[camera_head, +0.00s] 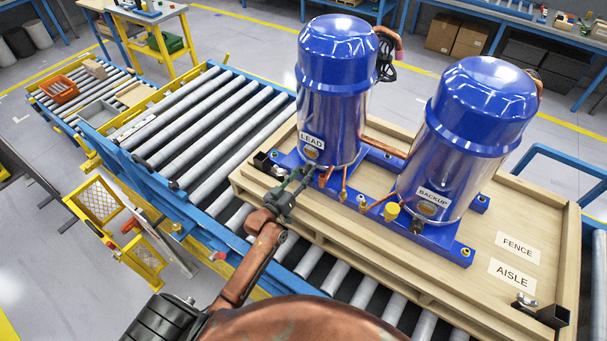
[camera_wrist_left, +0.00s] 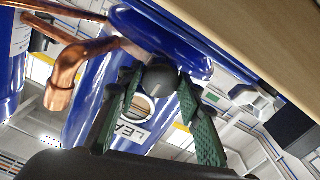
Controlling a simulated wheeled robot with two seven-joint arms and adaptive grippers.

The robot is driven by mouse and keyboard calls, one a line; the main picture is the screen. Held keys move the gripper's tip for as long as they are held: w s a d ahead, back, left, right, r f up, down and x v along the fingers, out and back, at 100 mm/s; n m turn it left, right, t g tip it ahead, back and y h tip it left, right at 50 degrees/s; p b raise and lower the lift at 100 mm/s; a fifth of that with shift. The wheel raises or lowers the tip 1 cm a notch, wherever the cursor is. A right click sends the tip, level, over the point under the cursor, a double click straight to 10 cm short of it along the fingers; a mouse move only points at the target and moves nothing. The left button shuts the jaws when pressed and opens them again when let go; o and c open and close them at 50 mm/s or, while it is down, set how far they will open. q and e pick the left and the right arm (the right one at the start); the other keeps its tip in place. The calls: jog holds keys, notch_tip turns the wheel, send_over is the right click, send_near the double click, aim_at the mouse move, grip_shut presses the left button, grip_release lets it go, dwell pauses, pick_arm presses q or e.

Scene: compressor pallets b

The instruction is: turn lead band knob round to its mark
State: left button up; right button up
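The lead compressor (camera_head: 330,95) is a shiny blue cylinder with a LEAD label (camera_head: 312,142), upright on a blue base on the pallet. My left gripper (camera_head: 307,174) reaches low onto its front, just below the label. In the left wrist view, a dark rounded knob (camera_wrist_left: 160,79) sits between the two green fingertips of my left gripper (camera_wrist_left: 159,84). The fingers lean in on its two sides, and I see no clear gap. The knob's mark cannot be made out. In the head view the gripper hides the knob. My right gripper is not in view.
The backup compressor (camera_head: 460,140) stands to the right on the same wooden pallet (camera_head: 500,215). Copper pipes (camera_head: 385,146) run between the two, and one bent pipe (camera_wrist_left: 62,80) is close to the fingers. Rollers (camera_head: 195,125) lie to the left. A dark clamp (camera_head: 540,312) sits at the pallet's right corner.

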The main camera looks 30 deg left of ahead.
pick_arm(q)
jog(key=o, duration=0.4)
jog(key=shift+s, duration=0.1)
jog(key=s, duration=0.4)
jog(key=s+a, duration=0.1)
jog(key=s, duration=0.6)
jog(key=shift+s+a, duration=0.3)
jog(key=shift+s, duration=0.05)
